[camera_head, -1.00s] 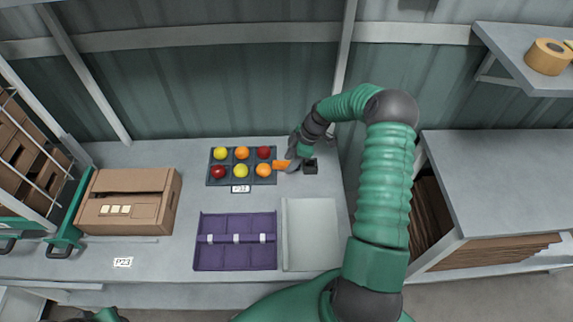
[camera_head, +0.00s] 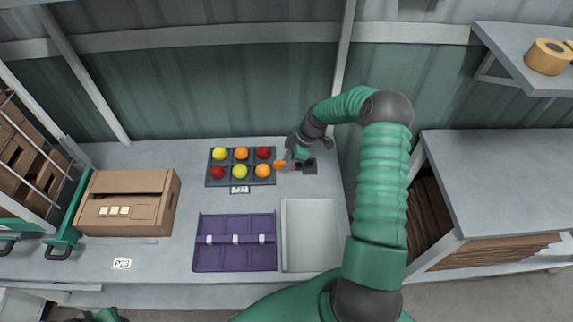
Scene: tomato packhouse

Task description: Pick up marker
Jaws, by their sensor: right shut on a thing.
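The marker (camera_head: 280,165) shows as a small orange piece just right of the dark tray of tomatoes. My right gripper (camera_head: 291,163) is at the back of the bench, shut on the marker. The fingers hide part of it. A small black holder (camera_head: 309,167) stands close to the right of the gripper. Only a bit of my left arm shows at the bottom left edge, and its gripper is out of view.
The dark tray (camera_head: 207,180) holds several red, orange and yellow tomatoes. A purple divided tray (camera_head: 208,258) and a pale grey tray (camera_head: 309,237) lie in front. A cardboard box (camera_head: 155,217) stands at left. Bare bench lies around the label P23 (camera_head: 122,264).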

